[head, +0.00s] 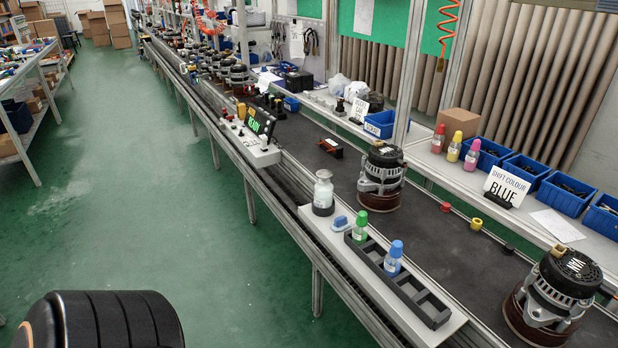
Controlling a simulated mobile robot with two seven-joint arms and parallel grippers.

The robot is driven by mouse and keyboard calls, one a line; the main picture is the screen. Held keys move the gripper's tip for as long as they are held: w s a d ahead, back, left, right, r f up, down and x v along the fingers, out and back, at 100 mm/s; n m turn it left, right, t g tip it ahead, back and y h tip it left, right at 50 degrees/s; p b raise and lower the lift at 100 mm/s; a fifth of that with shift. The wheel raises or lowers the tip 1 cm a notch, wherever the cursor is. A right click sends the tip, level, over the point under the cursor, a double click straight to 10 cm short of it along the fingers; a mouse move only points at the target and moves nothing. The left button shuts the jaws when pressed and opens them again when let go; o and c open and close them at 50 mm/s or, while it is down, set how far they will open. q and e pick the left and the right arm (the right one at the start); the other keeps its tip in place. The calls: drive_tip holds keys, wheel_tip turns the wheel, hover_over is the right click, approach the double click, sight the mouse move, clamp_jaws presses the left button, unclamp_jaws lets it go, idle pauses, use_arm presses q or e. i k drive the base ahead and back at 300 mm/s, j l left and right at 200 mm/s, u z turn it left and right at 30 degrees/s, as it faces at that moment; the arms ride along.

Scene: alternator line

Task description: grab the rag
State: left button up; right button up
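I cannot pick out a rag for certain. A small blue item (340,223) lies on the white board on the near side of the line, beside the grey-white jar (323,194); it is too small to tell whether it is cloth. Pale crumpled bundles (339,85) sit on the far shelf and could be cloth or plastic. Neither of my grippers is in view.
A black rack on the board holds a green-capped bottle (360,228) and a blue-capped bottle (393,259). Alternators (382,177) stand on the dark conveyor. A control box (250,140) and a "SHIFT COLOUR BLUE" sign (506,186) stand nearby. The green floor at left is clear.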

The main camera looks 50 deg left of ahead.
sight(341, 223)
drive_tip(key=u, duration=1.3)
